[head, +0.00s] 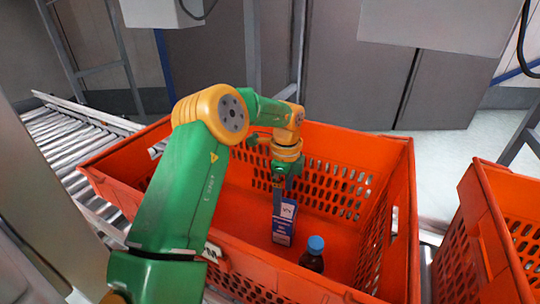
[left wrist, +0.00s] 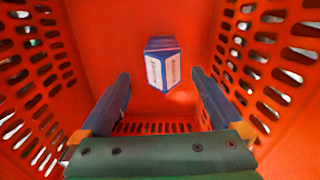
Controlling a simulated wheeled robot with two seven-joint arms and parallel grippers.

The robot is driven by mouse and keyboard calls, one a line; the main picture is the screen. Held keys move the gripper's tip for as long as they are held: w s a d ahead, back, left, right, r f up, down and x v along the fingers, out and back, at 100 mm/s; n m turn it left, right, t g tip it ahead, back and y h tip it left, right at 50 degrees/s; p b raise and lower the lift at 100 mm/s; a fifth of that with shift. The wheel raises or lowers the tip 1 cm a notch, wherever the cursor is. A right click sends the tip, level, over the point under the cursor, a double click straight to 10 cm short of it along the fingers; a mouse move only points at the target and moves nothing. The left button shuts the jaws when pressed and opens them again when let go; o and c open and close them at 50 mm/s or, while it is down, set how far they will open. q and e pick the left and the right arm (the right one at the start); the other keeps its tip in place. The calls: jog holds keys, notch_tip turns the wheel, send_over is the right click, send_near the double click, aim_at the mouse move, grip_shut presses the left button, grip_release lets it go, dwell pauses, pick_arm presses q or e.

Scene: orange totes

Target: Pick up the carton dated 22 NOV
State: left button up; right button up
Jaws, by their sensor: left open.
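A blue and white carton (head: 284,222) stands upright on the floor of the orange tote (head: 398,215). In the left wrist view the carton (left wrist: 162,68) shows beyond and between my fingertips, with its white faces towards me. The print on it is too small to read, so I cannot tell its date. My left gripper (head: 279,190) points down inside the tote, just above the carton in the head view. It also shows in the left wrist view (left wrist: 161,80), its two fingers apart with nothing between them. My right gripper is not in view.
A dark bottle with a blue cap (head: 312,253) stands right of and nearer than the carton. The tote's perforated walls surround the gripper. A second orange tote (head: 487,235) is at the right. A roller conveyor (head: 75,140) runs at the left.

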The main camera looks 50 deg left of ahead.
aim_at(286, 201)
pick_arm(q)
jog(key=f, duration=0.5)
jog(key=shift+w+d+f+b, duration=0.25)
jog(key=shift+w+f+b, duration=0.05)
jog(key=shift+w+b, duration=0.05)
jog(key=shift+r, duration=0.1)
grip_shut()
